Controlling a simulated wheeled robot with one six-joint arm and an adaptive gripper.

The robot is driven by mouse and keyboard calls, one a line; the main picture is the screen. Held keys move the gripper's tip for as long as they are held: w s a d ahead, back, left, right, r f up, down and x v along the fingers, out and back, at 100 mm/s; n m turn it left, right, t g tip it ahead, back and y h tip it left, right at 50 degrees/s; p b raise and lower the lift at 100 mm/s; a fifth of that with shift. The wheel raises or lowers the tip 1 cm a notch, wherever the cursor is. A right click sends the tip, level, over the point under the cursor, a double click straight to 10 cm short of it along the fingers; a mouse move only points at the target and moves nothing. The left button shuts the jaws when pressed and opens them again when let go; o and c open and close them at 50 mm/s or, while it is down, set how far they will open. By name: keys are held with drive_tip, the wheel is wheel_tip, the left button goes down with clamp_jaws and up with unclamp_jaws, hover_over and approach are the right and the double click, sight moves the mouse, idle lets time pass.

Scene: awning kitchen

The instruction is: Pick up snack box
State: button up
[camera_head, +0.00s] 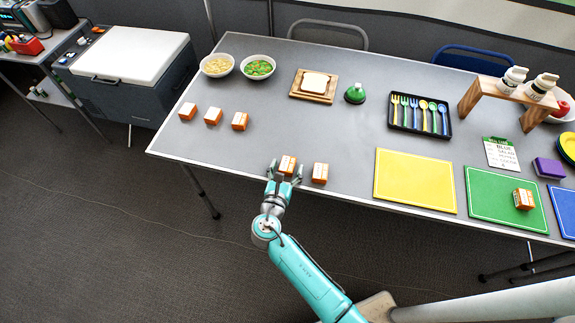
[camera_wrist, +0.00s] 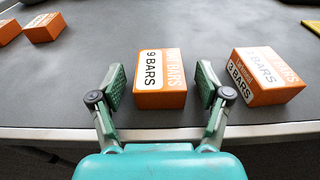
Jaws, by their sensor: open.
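An orange and white snack box (camera_head: 287,166) stands near the front edge of the grey table. In the wrist view this box (camera_wrist: 160,82) reads "9 BARS" and sits between my open fingers, with a gap on each side. My gripper (camera_head: 285,173) is open and empty at the table edge; its fingers also show in the wrist view (camera_wrist: 160,90). A second snack box (camera_head: 320,173) stands just to the right, outside the right finger. It shows turned at an angle in the wrist view (camera_wrist: 265,78), marked "3 BARS".
Three more snack boxes (camera_head: 213,116) stand at the table's left, and another box (camera_head: 523,199) is on the green mat (camera_head: 490,213). A yellow mat (camera_head: 415,181) lies to the right. Bowls (camera_head: 258,67), a bread board (camera_head: 303,97) and a cutlery tray (camera_head: 420,128) are farther back.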

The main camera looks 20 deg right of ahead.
drive_tip(key=c, duration=1.2)
drive_tip(key=shift+c, duration=0.2)
